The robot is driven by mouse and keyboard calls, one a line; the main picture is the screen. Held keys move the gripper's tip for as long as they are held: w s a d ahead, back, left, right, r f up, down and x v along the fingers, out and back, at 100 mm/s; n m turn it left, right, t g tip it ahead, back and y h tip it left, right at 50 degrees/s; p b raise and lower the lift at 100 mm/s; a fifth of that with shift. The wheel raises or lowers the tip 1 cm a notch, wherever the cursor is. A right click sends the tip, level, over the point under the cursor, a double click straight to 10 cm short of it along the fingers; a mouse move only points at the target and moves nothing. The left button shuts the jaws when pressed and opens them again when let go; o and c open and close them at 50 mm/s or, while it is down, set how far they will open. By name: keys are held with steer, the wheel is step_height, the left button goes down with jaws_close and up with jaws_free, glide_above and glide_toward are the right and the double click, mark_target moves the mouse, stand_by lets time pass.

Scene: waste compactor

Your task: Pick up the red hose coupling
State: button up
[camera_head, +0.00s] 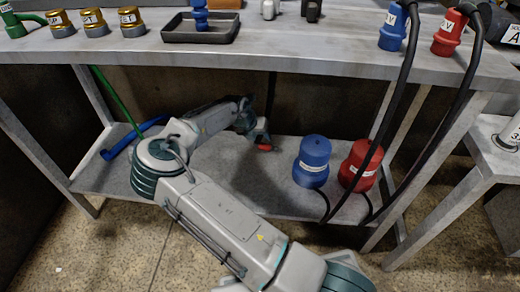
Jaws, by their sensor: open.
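A red coupling (449,33) with a white label and a black hose stands on the bench top at the upper right. A larger red labelled cylinder (360,166), partly behind a black hose, stands on the lower shelf. I cannot tell which of the two the task means. My gripper (262,142) is at the end of my folded arm, low over the lower shelf and left of the blue cylinder. It is small and dark here. A small red patch shows at its tip; I cannot tell whether it is part of the gripper. My gripper is well apart from both red things.
A blue coupling (393,29) stands beside the red one. A blue cylinder (312,161) stands on the lower shelf (232,198). A dark tray (201,34), gold fittings (94,23) and a green coupling (12,22) are on the bench (300,45). Black hoses (403,92) hang at right.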

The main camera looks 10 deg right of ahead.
steer(key=shift+x, duration=1.05)
steer(key=shift+r, duration=0.1)
jaws_close()
